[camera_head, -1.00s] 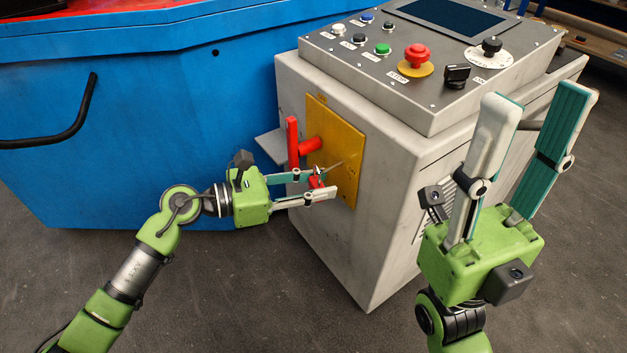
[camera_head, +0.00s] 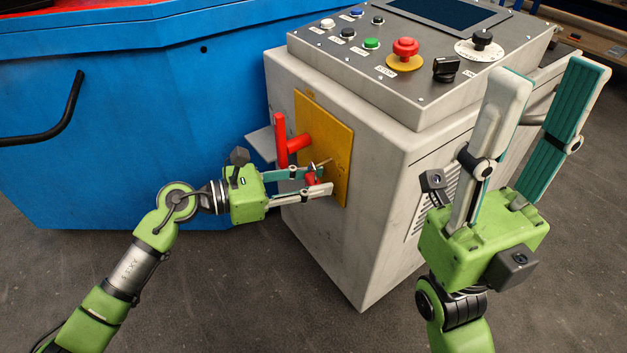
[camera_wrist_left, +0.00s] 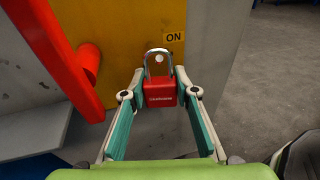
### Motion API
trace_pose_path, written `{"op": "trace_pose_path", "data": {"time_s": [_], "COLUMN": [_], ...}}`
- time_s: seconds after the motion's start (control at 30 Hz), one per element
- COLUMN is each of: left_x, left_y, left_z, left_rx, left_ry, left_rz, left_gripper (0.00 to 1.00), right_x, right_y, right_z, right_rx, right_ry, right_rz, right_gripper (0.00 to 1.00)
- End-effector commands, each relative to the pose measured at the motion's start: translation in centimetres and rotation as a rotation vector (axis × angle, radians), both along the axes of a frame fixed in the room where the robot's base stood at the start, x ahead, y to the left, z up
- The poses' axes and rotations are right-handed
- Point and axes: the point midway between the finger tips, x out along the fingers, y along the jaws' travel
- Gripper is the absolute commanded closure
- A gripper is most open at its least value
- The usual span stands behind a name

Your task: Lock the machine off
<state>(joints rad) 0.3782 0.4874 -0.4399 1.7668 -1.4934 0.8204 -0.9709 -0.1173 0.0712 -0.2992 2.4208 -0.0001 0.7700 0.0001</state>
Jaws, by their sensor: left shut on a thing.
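The red switch lever (camera_head: 281,139) stands upright in front of the yellow plate (camera_head: 338,125) on the grey machine's side. It shows large at the left of the left wrist view (camera_wrist_left: 55,55), and an ON label (camera_wrist_left: 173,37) is on the plate. My left gripper (camera_head: 322,181) is shut on the red padlock (camera_wrist_left: 161,92), gripping its body from both sides. The metal shackle points toward the plate, with a pale round spot seen inside its loop. I cannot tell whether the shackle touches the plate. My right gripper (camera_head: 548,82) is open and empty, pointing up.
The grey machine (camera_head: 375,225) carries a sloped panel with a red stop button (camera_head: 404,50), a green button (camera_head: 371,44), a black selector (camera_head: 445,69) and a dial (camera_head: 480,47). A blue cabinet (camera_head: 140,130) stands behind at left. The floor in front is clear.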

Motion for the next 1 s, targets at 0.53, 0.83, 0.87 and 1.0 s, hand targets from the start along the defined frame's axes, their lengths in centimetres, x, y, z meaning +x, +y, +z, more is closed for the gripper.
{"op": "trace_pose_path", "data": {"time_s": [0.53, 0.83, 0.87, 1.0], "left_x": [0.0, -1.2, -1.4, -2.2], "left_y": [0.0, 3.0, 3.6, 5.5], "left_z": [0.0, 0.3, 0.4, 0.8], "left_rx": [0.001, 0.003, 0.004, 0.002], "left_ry": [0.000, 0.002, 0.002, 0.001], "left_rz": [0.000, 0.001, 0.002, 0.002], "left_gripper": [0.53, 0.53, 0.53, 0.53], "right_x": [0.0, 0.0, 0.0, 0.0], "right_y": [0.1, 0.1, 0.1, 0.1], "right_z": [-0.3, -0.2, -0.2, -0.2], "right_rx": [-0.009, -0.008, -0.008, -0.007], "right_ry": [0.008, 0.006, 0.006, 0.006], "right_rz": [0.003, 0.002, 0.002, 0.002], "right_gripper": [0.60, 0.60, 0.60, 0.60]}}
